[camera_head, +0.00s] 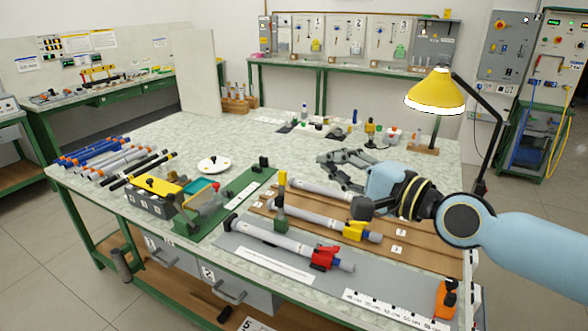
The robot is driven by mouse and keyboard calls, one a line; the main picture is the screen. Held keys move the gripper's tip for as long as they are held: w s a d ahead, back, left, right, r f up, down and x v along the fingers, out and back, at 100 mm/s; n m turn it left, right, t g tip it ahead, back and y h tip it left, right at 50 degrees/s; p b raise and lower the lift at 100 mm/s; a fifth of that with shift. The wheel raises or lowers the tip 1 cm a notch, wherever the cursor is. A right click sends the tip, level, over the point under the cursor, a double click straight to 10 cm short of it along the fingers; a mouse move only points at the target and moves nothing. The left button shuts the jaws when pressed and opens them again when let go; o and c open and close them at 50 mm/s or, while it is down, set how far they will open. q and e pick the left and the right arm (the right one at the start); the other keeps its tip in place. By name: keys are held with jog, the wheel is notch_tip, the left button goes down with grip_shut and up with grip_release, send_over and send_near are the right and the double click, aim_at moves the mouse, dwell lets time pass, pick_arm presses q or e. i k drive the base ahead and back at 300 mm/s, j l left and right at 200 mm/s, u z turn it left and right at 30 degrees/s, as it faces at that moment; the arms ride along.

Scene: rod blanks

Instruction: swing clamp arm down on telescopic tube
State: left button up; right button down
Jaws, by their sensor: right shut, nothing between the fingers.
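Three grey tubes lie side by side on the bench. The front tube (280,240) carries a red clamp (325,257) near its right end. The middle tube (318,222) carries a yellow clamp (354,230); an upright yellow-topped post with a green base (281,205) stands at its left end. The back tube (312,189) is partly hidden by my right arm. I cannot tell which part is the clamp arm or which tube is the telescopic one. My right gripper (326,171) is shut and empty above the back tube. My left gripper is not in view.
A green board (238,196) with a red-handled device lies left of the tubes. Blue-ended and black rods lie at the far left. A yellow lamp (435,92) stands at the back right. A white ruler strip and an orange tool (446,299) lie at the front right.

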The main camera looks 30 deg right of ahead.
aim_at(279, 200)
jog(key=i+l, duration=0.8)
jog(key=l, duration=0.1)
